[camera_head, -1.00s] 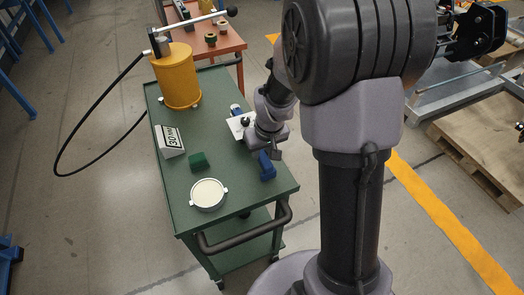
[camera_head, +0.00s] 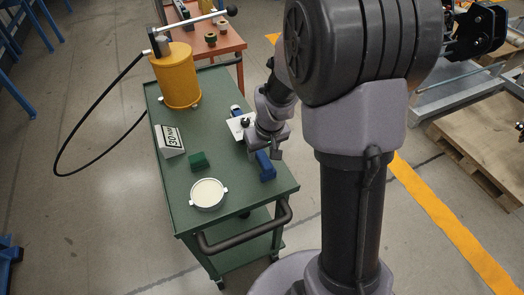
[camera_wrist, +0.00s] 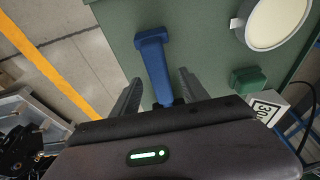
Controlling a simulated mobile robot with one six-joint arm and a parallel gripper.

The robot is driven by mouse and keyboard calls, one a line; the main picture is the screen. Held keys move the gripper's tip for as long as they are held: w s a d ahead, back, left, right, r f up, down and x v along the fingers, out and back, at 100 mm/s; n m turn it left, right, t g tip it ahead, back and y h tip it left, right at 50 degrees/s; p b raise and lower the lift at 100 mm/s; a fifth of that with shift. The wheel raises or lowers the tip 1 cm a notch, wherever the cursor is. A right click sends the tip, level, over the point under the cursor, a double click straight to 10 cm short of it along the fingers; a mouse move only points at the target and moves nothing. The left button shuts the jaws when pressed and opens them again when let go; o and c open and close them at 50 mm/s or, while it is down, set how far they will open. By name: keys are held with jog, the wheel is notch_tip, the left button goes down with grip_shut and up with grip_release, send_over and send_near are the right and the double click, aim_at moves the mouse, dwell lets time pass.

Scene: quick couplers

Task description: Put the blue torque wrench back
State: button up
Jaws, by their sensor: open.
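The blue torque wrench (camera_head: 265,166) is on the green cart top (camera_head: 225,178), near its right edge. In the wrist view its blue handle (camera_wrist: 156,66) runs down the picture between my two fingers, and its lower end is hidden behind my gripper body. My gripper (camera_wrist: 159,76) is open, with one finger on each side of the handle and visible gaps between. In the head view my gripper (camera_head: 275,154) is just behind the wrench, and my wrist hides part of the area.
On the cart are a round cream-filled dish (camera_head: 208,193), a green block (camera_head: 198,161), a 30 NM sign (camera_head: 169,141), a white plate (camera_head: 238,127) with a small blue part (camera_head: 236,110) by it, and a yellow cylinder (camera_head: 178,78) with a lever and black hose.

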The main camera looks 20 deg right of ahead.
jog(key=p+v, duration=0.6)
jog(key=v, duration=1)
jog(key=shift+r+p, duration=0.3)
jog(key=shift+p, duration=0.1)
jog(key=s+a+r+m+t+y, duration=0.1)
jog(key=s+a+r+m, duration=0.1)
jog(key=s+a+r, duration=0.3)
jog(key=s+a+r+m+t+y, duration=0.1)
jog(key=s+a+r+m, duration=0.1)
jog(key=s+a+r, duration=0.4)
jog(key=s, duration=0.5)
jog(key=shift+a+t, duration=0.3)
jog(key=shift+t, duration=0.1)
jog(key=shift+s+r, duration=0.1)
jog(key=shift+s, duration=0.05)
